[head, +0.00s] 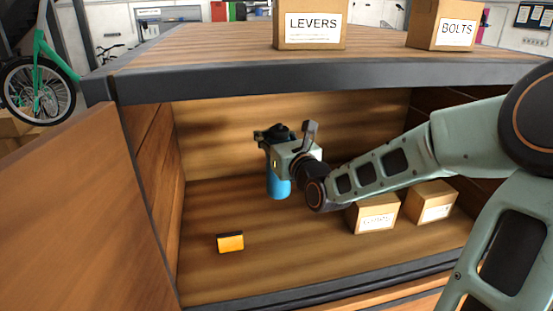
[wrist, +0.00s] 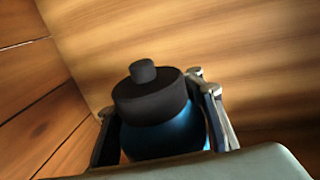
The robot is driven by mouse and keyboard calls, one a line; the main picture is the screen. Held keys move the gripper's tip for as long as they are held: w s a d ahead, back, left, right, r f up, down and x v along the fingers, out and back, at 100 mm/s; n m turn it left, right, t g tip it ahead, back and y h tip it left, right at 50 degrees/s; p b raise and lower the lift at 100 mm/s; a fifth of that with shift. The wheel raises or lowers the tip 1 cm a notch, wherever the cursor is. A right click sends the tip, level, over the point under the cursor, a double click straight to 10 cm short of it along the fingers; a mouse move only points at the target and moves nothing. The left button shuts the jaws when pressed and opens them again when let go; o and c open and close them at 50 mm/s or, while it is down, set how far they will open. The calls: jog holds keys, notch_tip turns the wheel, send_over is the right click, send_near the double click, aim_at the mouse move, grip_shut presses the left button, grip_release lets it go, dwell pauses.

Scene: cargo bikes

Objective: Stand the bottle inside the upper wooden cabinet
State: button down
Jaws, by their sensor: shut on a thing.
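The blue bottle (head: 279,187) with a black cap is inside the open upper wooden cabinet (head: 225,80), towards its back. It looks upright in the head view. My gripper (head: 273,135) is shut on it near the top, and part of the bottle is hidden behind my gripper. In the wrist view the bottle's black cap (wrist: 150,100) and blue shoulder stand between the two fingers (wrist: 160,115). I cannot tell whether the bottle's base touches the cabinet floor.
A small orange-and-black box (head: 230,242) lies on the cabinet floor at the front left. Two cardboard boxes (head: 373,214) (head: 430,202) stand at the right, below my arm. The open door (head: 85,210) is at the left. Boxes labelled LEVERS (head: 311,27) and BOLTS (head: 447,28) stand on top.

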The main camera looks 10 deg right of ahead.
jog(key=shift+f+b, duration=0.5)
jog(key=shift+f, duration=1.6)
jog(key=shift+f, duration=0.2)
jog(key=c, duration=1.2)
grip_release()
jog(key=shift+r, duration=0.1)
